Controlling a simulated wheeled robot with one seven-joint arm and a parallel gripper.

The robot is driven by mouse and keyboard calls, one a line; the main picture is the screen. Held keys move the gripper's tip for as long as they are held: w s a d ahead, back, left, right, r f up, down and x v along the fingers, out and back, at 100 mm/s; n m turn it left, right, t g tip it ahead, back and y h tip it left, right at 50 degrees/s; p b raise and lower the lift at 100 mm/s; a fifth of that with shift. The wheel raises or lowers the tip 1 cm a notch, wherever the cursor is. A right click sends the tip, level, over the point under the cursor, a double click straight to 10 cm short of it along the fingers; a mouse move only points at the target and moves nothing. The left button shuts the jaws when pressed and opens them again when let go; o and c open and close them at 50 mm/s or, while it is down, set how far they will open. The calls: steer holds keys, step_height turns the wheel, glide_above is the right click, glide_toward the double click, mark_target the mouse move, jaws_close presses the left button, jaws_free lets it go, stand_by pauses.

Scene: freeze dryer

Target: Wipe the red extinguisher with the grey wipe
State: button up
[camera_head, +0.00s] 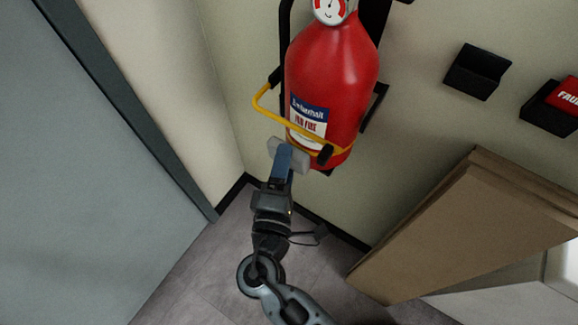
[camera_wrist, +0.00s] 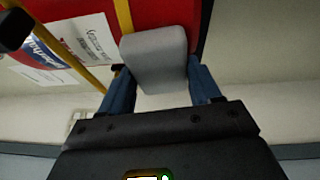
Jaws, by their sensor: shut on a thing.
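The red extinguisher (camera_head: 333,75) hangs upright on the wall in a black bracket, with a yellow strap (camera_head: 290,122) around its lower part and a white and blue label. The grey wipe (camera_head: 273,147) is a small rounded block in my gripper (camera_head: 287,156). In the wrist view the wipe (camera_wrist: 155,58) sits between the two blue fingers of my gripper (camera_wrist: 160,85), which is shut on it. The wipe is at the extinguisher's lower front, beside the label and over part of the yellow strap. I cannot tell whether it touches the red surface (camera_wrist: 88,8).
A grey door (camera_head: 85,170) with a dark frame is at the left. A brown box-like panel (camera_head: 465,225) stands at the lower right. Black wall holders (camera_head: 476,72) are at the right, one with a red item (camera_head: 566,95). Bare floor (camera_head: 215,270) shows below.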

steer(key=s+a, duration=0.3)
steer(key=s, duration=0.1)
steer(key=shift+s+a+b, duration=0.4)
steer(key=shift+b, duration=0.05)
stand_by(0.5)
steer(key=shift+s+a, duration=0.9)
steer(key=shift+s, duration=0.25)
steer(key=shift+w+d, duration=0.1)
steer(key=w+d, duration=0.4)
steer(key=w, duration=0.1)
steer(key=shift+d+g+p, duration=0.2)
steer(key=shift+g+p, duration=0.1)
steer(key=shift+p, duration=0.1)
steer(key=shift+w+d, duration=0.65)
steer(key=shift+w, duration=0.25)
stand_by(1.0)
